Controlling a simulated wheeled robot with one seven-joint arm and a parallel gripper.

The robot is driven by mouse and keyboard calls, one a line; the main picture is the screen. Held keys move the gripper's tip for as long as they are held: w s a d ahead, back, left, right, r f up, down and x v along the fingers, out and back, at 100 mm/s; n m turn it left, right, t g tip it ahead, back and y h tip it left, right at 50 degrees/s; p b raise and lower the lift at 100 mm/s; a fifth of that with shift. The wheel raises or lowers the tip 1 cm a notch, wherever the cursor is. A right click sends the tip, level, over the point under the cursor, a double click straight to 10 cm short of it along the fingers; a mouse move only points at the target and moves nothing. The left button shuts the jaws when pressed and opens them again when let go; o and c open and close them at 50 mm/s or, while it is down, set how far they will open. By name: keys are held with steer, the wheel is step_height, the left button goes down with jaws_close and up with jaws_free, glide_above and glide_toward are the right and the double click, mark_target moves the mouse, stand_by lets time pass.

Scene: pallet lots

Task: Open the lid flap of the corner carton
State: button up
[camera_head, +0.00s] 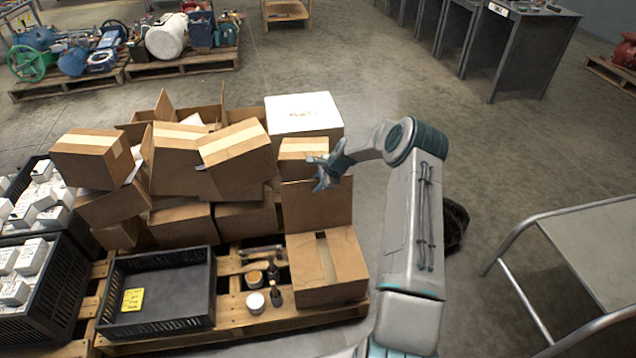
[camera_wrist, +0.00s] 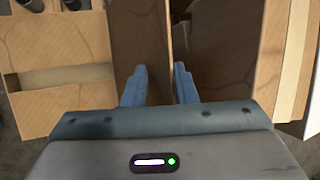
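The corner carton (camera_head: 330,284) sits at the front right corner of the pallet. Its back lid flap (camera_head: 317,207) stands upright; other top flaps lie nearly flat with a pale gap between them. The carton also shows at the left of the wrist view (camera_wrist: 58,50), with the raised flap (camera_wrist: 138,38) beside it. My gripper (camera_head: 317,172) is open above the raised flap's top edge. In the wrist view my two fingers (camera_wrist: 160,85) are apart, the left one overlapping the flap. I cannot tell whether the fingers touch it.
Stacked brown cartons (camera_head: 177,165) and a white-topped carton (camera_head: 303,115) stand behind. A black crate (camera_head: 157,322), jars (camera_head: 255,303) and bottles share the pallet (camera_head: 232,320). A metal cart (camera_head: 590,240) stands at the right. The floor beyond my arm is mostly clear.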

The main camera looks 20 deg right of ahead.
steer(key=shift+r, duration=0.2)
steer(key=p+v, duration=0.2)
steer(key=v, duration=1.1)
steer(key=shift+s+d+r, duration=0.15)
steer(key=shift+d, duration=0.05)
steer(key=shift+p, duration=0.3)
steer(key=s+a+r+n+g+h+p, duration=0.1)
steer(key=s+a+r+n+p, duration=0.3)
steer(key=r, duration=0.5)
steer(key=s+a+r+n+h+p, duration=0.1)
steer(key=s+a+r+n+p, duration=0.15)
steer(key=s+r, duration=0.4)
steer(key=s+a+r+n+g+h+p, duration=0.1)
steer(key=s+a+r+n+p, duration=0.3)
steer(key=r, duration=0.6)
steer(key=s+a+r+n+p, duration=0.2)
steer(key=s+r+n+p, duration=0.2)
steer(key=s+r, duration=0.4)
steer(key=s+a+r+n+h+p, duration=0.1)
steer(key=s+a+r+n+p, duration=0.2)
steer(key=s+r, duration=0.5)
steer(key=s+n+p, duration=0.1)
steer(key=s, duration=0.7)
